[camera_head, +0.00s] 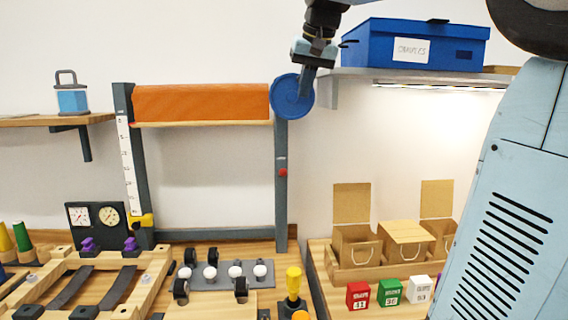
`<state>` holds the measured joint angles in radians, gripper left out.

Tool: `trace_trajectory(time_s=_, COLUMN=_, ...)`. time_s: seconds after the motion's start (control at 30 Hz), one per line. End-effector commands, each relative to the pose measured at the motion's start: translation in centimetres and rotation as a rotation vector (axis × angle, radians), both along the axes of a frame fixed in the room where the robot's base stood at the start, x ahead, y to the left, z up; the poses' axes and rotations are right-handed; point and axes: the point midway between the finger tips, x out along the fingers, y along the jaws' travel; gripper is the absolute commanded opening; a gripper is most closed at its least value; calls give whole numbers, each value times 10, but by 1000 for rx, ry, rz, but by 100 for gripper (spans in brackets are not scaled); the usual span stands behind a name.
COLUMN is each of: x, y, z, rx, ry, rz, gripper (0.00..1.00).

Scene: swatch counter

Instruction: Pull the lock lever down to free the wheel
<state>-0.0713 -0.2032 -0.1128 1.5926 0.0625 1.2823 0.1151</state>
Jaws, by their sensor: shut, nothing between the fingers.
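A blue wheel (291,99) sits at the right end of an orange roll (200,103) held between two dark posts. My gripper (305,88) points down from above at the wheel's upper right edge. Its fingers look closed with nothing held. I cannot tell whether they touch the wheel. No lever is clearly marked as the lock. A yellow lever-like part (141,220) is low on the left post, and a yellow-topped upright handle (293,282) stands on the counter at front. A small red knob (283,172) is on the right post, below the wheel.
A blue box (415,45) sits on a shelf just right of my gripper. Cardboard boxes (405,236) and small coloured blocks (390,291) stand at lower right. A grey plate with white knobs (236,273) lies below the roll frame. My arm covers the right side.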

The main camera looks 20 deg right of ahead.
Motion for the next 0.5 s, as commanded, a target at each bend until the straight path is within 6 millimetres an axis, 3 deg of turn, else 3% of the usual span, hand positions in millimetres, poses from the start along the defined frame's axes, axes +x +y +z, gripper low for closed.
trace_trajectory(time_s=0.17, x=4, y=1, z=-9, rx=0, ry=2, rz=0, gripper=0)
trace_trajectory(time_s=0.5, x=29, y=4, z=-58, rx=0, ry=3, rz=0, gripper=0)
